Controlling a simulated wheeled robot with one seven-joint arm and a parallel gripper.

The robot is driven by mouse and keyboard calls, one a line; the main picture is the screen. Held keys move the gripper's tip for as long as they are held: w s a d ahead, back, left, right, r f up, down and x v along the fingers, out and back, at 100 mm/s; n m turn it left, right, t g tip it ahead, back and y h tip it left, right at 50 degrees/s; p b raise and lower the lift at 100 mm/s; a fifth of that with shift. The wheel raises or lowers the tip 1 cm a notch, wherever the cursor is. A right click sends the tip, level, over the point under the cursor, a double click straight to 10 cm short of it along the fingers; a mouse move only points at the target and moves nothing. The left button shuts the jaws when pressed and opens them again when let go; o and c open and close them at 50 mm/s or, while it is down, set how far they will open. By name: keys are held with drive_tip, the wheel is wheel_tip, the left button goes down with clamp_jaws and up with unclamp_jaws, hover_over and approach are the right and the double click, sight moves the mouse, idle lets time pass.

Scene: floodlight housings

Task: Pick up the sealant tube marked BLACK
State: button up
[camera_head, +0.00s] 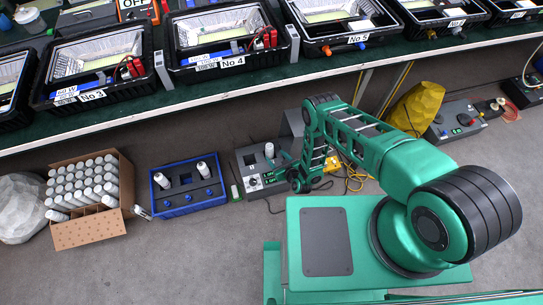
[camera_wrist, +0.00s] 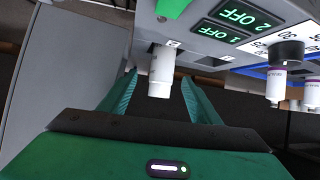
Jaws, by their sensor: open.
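No label reading BLACK is legible in either view. A plain white tube (camera_wrist: 160,72) sits in a slot of the grey control box and shows between my fingers in the wrist view; in the head view a white tube (camera_head: 269,150) stands in that box. Two more white tubes (camera_head: 160,181) (camera_head: 203,169) stand in the blue crate (camera_head: 187,208); tubes (camera_wrist: 275,87) (camera_wrist: 311,93) with small markings too small to read show at the right in the wrist view. My gripper (camera_wrist: 160,78) is open, its fingers on either side of the nearer tube, with no clear contact.
The grey control box (camera_head: 252,160) has two displays reading OFF and a black dial (camera_wrist: 280,52). The bench (camera_head: 130,118) with black housing trays runs behind. Cables lie nearby.

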sight(272, 153)
drive_tip(key=x, duration=0.5)
drive_tip(key=shift+a+r, duration=0.15)
clamp_jaws()
